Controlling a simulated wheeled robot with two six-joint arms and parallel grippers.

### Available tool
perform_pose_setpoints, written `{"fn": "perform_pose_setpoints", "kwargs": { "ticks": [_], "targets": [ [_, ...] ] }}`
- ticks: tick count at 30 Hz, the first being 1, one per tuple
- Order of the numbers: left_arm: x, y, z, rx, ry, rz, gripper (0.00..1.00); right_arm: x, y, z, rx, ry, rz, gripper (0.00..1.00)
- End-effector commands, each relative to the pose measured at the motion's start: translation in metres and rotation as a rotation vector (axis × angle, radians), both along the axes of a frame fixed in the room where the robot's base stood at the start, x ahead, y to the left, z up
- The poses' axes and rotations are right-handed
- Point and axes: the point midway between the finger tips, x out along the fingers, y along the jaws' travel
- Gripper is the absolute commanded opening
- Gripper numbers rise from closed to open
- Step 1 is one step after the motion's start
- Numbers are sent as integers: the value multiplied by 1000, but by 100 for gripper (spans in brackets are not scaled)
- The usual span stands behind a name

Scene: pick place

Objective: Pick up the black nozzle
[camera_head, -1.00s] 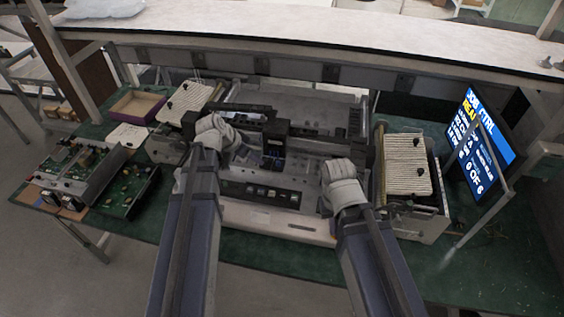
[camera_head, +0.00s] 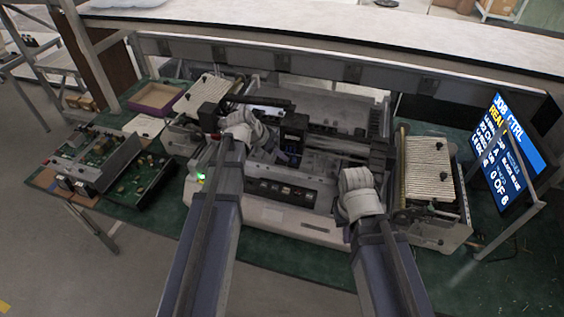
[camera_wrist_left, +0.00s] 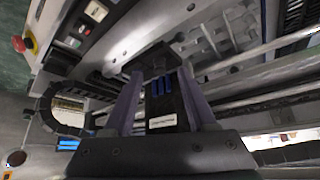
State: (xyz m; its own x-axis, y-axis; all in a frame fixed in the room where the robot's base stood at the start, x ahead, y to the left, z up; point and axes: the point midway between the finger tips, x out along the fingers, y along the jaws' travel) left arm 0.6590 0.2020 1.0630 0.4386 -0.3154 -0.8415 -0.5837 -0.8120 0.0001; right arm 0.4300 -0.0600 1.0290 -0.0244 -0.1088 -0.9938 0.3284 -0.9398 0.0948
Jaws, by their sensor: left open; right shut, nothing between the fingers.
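A black block with blue stripes and a white label (camera_wrist_left: 160,110) shows between the purple fingers of my left gripper (camera_wrist_left: 160,70). I cannot tell whether it is the black nozzle. The fingers are apart, with a dark piece by their tips; contact is unclear. In the head view my left gripper (camera_head: 283,157) is partly hidden by its pale wrist, beside a black carriage (camera_head: 294,130) in the machine. Small black pieces lie on the left ribbed tray (camera_head: 212,88) and the right ribbed tray (camera_head: 426,165). My right gripper (camera_head: 350,180) is shut and empty; its pale wrist hides the fingers.
The large grey machine (camera_head: 300,222) fills the middle of the green bench. A circuit board box (camera_head: 100,160) and an open purple-rimmed box (camera_head: 158,98) stand left. A screen (camera_head: 505,150) stands right. A long shelf (camera_head: 330,35) crosses behind.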

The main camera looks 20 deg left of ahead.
Motion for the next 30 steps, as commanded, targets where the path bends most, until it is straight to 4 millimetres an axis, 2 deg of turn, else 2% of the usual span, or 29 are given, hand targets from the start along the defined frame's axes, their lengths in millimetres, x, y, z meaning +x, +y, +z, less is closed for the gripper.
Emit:
{"fn": "perform_pose_setpoints", "kwargs": {
  "ticks": [1,3,12,27,30],
  "targets": [
    [4,-2,-12,0,0,-1,57,0,0,-12,0,0,0,0],
    [7,-5,-18,0,0,-1,57,0,0,-18,0,0,-1,0],
    [8,-6,-17,0,0,0,56,0,0,-17,0,0,-1,0],
    [8,-6,-17,0,0,0,0,0,0,-17,0,0,-1,0],
    [8,-6,-17,0,0,0,0,0,0,-17,0,0,-1,0]
  ]
}}
